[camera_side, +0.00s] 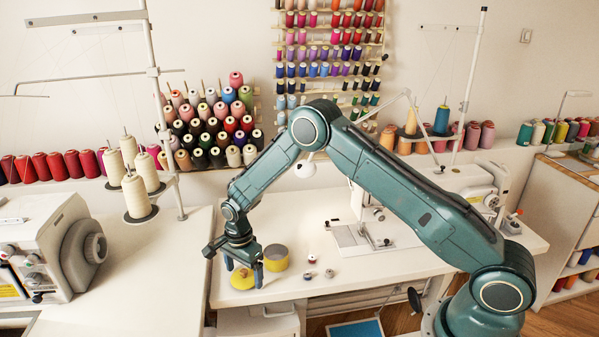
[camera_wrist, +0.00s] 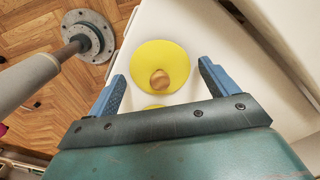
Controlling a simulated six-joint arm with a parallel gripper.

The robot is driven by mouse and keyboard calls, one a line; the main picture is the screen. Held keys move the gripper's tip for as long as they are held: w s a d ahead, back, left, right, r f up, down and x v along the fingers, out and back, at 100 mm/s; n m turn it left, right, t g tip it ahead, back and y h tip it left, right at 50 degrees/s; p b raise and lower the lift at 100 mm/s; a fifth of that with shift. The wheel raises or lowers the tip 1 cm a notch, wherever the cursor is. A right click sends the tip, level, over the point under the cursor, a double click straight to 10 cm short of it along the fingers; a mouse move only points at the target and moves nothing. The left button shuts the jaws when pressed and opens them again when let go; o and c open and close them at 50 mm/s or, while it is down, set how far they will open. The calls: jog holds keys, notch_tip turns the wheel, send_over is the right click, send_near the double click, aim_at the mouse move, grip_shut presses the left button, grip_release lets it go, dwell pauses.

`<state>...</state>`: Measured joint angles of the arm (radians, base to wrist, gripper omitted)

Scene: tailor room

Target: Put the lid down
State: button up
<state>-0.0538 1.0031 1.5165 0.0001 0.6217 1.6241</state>
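The lid is a flat yellow disc with a round wooden knob. It lies on the white table by my fingertips in the side view (camera_side: 241,281) and shows whole in the wrist view (camera_wrist: 160,56). My gripper (camera_side: 244,274) is open and points down over the lid. In the wrist view, the gripper (camera_wrist: 162,70) has its two blue fingers apart, on either side of the knob, with nothing clamped. A round yellow tin (camera_side: 276,262) stands just right of my gripper in the side view. A small yellow patch below the lid in the wrist view is mostly hidden.
Small spools (camera_side: 311,260) lie on the white table (camera_side: 330,285) right of the tin. A sewing machine (camera_side: 365,225) stands farther right. A grey machine (camera_side: 55,245) and cream thread cones (camera_side: 135,195) are at left. The table's front edge is close to the lid.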

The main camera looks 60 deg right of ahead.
jog(key=shift+r, duration=0.15)
notch_tip(320, 180, up, 12)
dwell(1.0)
dwell(0.4)
notch_tip(320, 180, up, 10)
jog(key=n+t, duration=0.1)
jog(key=n, duration=0.3)
send_over(244, 271)
jog(key=s, duration=0.5)
jog(key=s+d+r+n+t, duration=0.2)
jog(key=s+r+n, duration=0.2)
jog(key=s+r, duration=0.55)
jog(key=s+r+n+t, duration=0.2)
jog(key=s+n, duration=0.8)
jog(key=s, duration=1)
jog(key=shift+s+d+r+t, duration=0.3)
jog(key=shift+d+r, duration=0.15)
jog(key=shift+r, duration=0.1)
